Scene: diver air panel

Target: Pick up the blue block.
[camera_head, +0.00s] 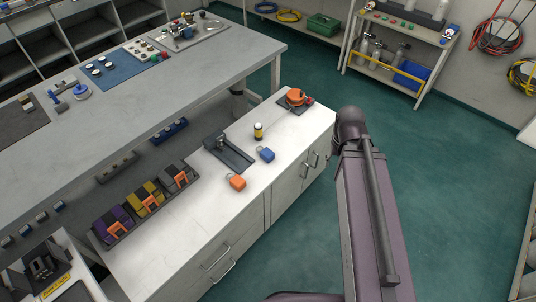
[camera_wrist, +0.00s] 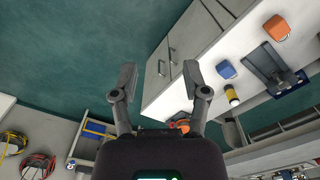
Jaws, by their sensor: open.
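The blue block (camera_head: 266,154) sits on the white counter (camera_head: 294,137), near its front edge, with a small loop at one end. It also shows in the wrist view (camera_wrist: 226,69), to the right of my gripper. My gripper (camera_wrist: 163,78) is open and empty in the wrist view, its two fingers spread apart. Green floor and the cabinet front show between and beyond the fingers. In the head view my arm reaches up at the right, and the gripper itself cannot be made out.
An orange block (camera_head: 237,183) lies nearby, left of the blue one. A yellow-and-black cylinder (camera_head: 258,132) stands behind it. A dark tray (camera_head: 229,152) and an orange reel (camera_head: 296,97) are also on the counter. Coloured packs (camera_head: 147,196) fill the left end. The floor is clear.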

